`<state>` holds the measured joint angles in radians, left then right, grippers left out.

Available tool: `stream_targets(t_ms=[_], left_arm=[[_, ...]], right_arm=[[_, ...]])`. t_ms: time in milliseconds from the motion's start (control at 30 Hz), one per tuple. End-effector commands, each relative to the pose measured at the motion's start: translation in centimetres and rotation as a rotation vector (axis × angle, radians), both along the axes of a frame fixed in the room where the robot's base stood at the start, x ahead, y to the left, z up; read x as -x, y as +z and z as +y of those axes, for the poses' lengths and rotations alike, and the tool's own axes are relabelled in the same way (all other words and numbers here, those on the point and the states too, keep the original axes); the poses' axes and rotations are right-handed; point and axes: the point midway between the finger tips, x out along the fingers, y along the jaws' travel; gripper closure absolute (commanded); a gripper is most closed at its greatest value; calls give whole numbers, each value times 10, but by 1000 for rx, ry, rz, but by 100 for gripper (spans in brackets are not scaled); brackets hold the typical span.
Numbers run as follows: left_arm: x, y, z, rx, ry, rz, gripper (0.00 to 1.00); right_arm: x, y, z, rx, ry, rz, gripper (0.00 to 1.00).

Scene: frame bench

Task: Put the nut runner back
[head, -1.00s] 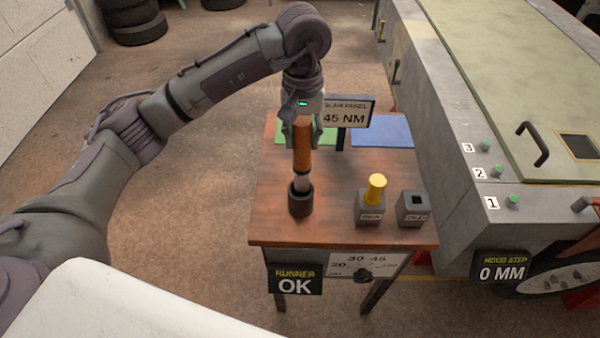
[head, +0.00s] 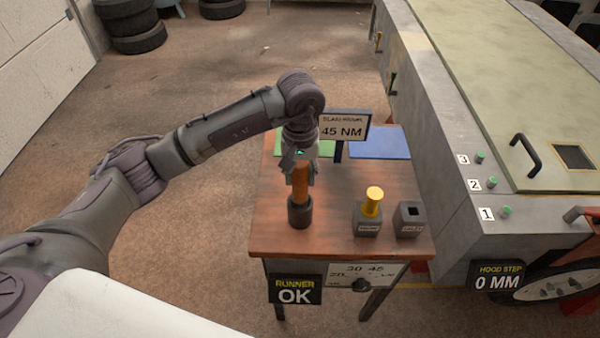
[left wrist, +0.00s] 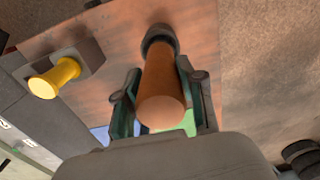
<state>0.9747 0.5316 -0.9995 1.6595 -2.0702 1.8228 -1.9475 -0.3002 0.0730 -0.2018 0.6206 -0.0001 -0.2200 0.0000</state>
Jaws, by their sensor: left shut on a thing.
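The nut runner (head: 301,183) has an orange-brown handle and stands upright, its lower end inside a dark round cup (head: 300,212) on the wooden bench. My left gripper (head: 300,170) is shut on the upper handle, above the cup. In the left wrist view, the handle (left wrist: 162,92) lies between the two fingers of the left gripper (left wrist: 160,80), and the dark cup (left wrist: 160,38) shows beyond it. The runner's lower end is hidden in the cup. My right gripper is in neither view now.
On the wooden bench (head: 340,195), a grey block with a yellow knob (head: 373,201) and a grey block with a dark socket (head: 409,220) stand right of the cup. A "45 NM" sign (head: 343,130) stands behind, near green and blue mats. A vehicle front (head: 450,150) is at right.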

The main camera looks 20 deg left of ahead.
Motion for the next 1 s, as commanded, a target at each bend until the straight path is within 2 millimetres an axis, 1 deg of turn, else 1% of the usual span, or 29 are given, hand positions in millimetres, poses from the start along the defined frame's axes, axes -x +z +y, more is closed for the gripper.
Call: stream_targets(t_ms=[33,167,200,467,567,600,667,733,1000], left_arm=[[0,-2,0,0,0,-1,59],[0,-1,0,0,0,0,38],[0,-1,0,0,0,0,36],[0,0,0,0,0,1,36],[0,4,0,0,0,1,36],[-1,5,0,1,0,-1,36],[-1,12,0,0,0,-3,36],[-1,25,0,0,-1,-5,36],[-1,85,0,1,0,-7,36]], right_arm=[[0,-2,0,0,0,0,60],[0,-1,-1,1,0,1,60],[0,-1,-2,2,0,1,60],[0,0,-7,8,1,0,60],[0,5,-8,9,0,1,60],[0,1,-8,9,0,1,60],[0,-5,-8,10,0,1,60],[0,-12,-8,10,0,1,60],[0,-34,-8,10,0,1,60]])
